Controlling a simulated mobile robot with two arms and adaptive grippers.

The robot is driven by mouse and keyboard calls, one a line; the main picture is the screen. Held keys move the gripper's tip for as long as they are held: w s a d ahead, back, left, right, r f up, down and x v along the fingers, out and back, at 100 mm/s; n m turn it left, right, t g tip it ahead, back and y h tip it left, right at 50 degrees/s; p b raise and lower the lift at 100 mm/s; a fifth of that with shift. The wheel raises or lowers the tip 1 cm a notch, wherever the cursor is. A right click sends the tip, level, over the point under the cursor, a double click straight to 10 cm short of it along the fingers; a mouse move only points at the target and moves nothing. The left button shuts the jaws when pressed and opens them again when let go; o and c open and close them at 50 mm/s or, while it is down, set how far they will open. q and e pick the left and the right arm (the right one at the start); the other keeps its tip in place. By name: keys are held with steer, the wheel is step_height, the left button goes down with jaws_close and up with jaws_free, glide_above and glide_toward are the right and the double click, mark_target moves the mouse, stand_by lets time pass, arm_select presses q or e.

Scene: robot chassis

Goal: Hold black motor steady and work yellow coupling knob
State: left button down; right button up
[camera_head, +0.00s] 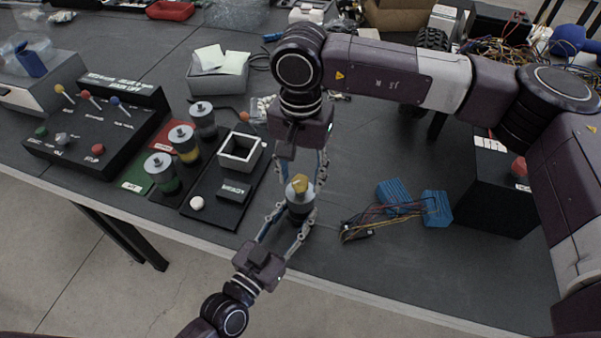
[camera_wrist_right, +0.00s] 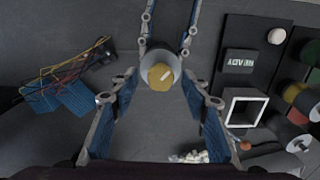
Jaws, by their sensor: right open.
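The motor (camera_head: 299,208) stands upright near the table's front edge, its body grey with a dark lower part. The yellow coupling knob (camera_head: 300,184) is on its top; it also shows in the right wrist view (camera_wrist_right: 160,77), with a pale mark across it. My left gripper (camera_head: 293,213) comes from the front edge, its two fingers closed against opposite sides of the motor body. My right gripper (camera_head: 302,174) points down from above, open, with one finger on each side of the knob and gaps between. The exact finger contact on the motor is partly hidden.
Left of the motor lies a black board with a square-framed box (camera_head: 241,153) and a white button (camera_head: 197,203). Blue blocks with wires (camera_head: 436,208) lie right. Table is clear between.

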steer(key=c, duration=1.2)
steer(key=shift+o, duration=0.2)
arm_select(q)
steer(key=shift+a, duration=0.1)
arm_select(e)
steer(key=shift+m, duration=0.4)
steer(key=m, duration=0.3)
steer(key=shift+m, duration=0.4)
steer(key=m, duration=0.4)
steer(key=shift+m, duration=0.3)
steer(key=m, duration=1.2)
steer(key=shift+m, duration=0.3)
